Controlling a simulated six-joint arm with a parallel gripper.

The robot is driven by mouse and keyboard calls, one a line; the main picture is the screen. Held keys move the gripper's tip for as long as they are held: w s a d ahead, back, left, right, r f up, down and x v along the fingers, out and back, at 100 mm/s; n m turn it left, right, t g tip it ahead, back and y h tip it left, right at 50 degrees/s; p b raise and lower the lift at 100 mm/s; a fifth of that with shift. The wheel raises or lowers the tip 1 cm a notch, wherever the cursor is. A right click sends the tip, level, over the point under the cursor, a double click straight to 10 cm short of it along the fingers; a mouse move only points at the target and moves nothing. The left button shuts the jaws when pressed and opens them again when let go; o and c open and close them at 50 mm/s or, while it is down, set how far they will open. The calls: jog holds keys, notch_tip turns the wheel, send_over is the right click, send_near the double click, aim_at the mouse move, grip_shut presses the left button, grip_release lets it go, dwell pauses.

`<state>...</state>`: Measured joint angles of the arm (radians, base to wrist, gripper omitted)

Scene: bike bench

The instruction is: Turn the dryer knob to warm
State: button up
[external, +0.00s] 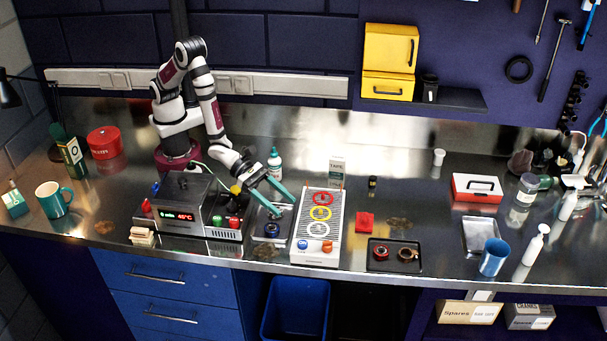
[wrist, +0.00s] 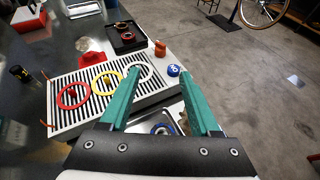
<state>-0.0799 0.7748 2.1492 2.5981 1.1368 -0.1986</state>
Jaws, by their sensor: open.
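A white slatted unit (external: 334,258), which looks like the dryer, stands right of my arm. Its front has a blue knob (external: 303,244) with a white mark and an orange knob (external: 327,246). In the wrist view the blue knob (wrist: 173,70) lies beyond my fingertips and the orange knob (wrist: 160,47) is farther off. Knob labels are too small to read. My gripper (external: 286,209) is open and empty, its teal fingers apart above a small metal tray left of the unit. The fingers (wrist: 163,92) touch neither knob in view.
Red (external: 322,198), yellow (external: 322,212) and white (external: 317,229) rings lie on the slats. The small tray holds a dark blue round part (external: 272,229). A grey box with a 45°C display (external: 178,214) stands left. A black tray (external: 395,266) with round parts lies right.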

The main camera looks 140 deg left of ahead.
jog(key=w+d+r+n+y, duration=0.1)
jog(key=w+d+n+y, duration=0.1)
jog(key=w+y, duration=0.1)
jog(key=n+g+y, duration=0.2)
jog(key=n+g, duration=0.1)
jog(key=n, duration=0.1)
send_near(323, 241)
jog(key=x, duration=0.9)
jog(key=shift+a+f, duration=0.35)
jog(key=shift+f, duration=0.15)
grip_shut()
